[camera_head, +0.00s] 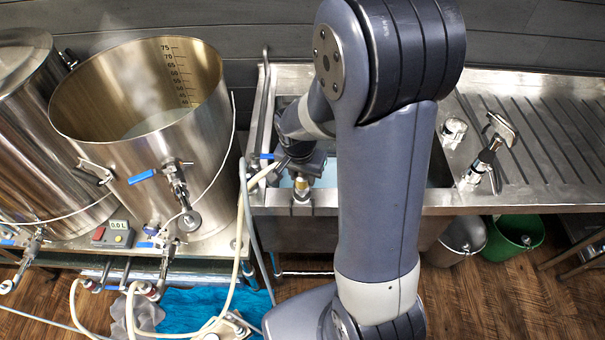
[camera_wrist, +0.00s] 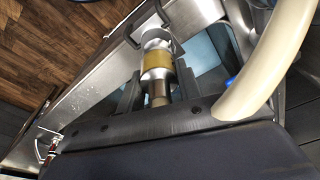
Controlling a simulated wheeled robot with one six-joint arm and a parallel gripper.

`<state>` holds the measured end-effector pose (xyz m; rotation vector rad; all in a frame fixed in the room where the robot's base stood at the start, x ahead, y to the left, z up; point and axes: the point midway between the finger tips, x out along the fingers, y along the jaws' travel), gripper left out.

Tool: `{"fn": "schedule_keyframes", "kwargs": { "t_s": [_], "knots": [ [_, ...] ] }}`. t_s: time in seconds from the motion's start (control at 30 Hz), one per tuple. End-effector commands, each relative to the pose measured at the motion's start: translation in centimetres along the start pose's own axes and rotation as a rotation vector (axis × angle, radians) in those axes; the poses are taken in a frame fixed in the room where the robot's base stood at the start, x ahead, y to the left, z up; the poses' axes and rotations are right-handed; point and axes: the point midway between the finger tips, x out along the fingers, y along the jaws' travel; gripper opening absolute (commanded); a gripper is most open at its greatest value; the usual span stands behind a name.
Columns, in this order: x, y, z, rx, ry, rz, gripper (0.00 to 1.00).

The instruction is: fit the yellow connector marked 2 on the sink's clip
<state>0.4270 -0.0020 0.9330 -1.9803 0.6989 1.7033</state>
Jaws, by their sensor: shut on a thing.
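The yellow-banded metal connector (camera_wrist: 158,67) is between the two fingers of my gripper (camera_wrist: 157,90) in the wrist view; the gripper is shut on it. The mark 2 cannot be read. The connector's far end is at the curved metal clip (camera_wrist: 147,24) on the sink's rim; I cannot tell whether it is seated in it. In the head view the connector (camera_head: 301,184) shows just above the clip (camera_head: 301,200) at the sink's front edge. My gripper (camera_head: 303,168) is over the basin's left front corner, partly hidden by my arm.
A beige hose (camera_wrist: 268,62) passes close to the right of my gripper in the wrist view. The sink (camera_head: 400,203) has a tap (camera_head: 487,155) to the right. A large open kettle (camera_head: 150,215) stands at left. Two buckets (camera_head: 515,237) stand below the drainer.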

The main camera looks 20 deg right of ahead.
Motion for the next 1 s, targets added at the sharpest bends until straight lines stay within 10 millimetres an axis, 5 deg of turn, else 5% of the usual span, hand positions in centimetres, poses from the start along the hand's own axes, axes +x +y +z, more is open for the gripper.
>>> {"fn": "schedule_keyframes", "kwargs": {
  "t_s": [1.0],
  "knots": [
    [2.1,0.0,0.3,0.000,0.000,0.000,0.07]
  ]
}}
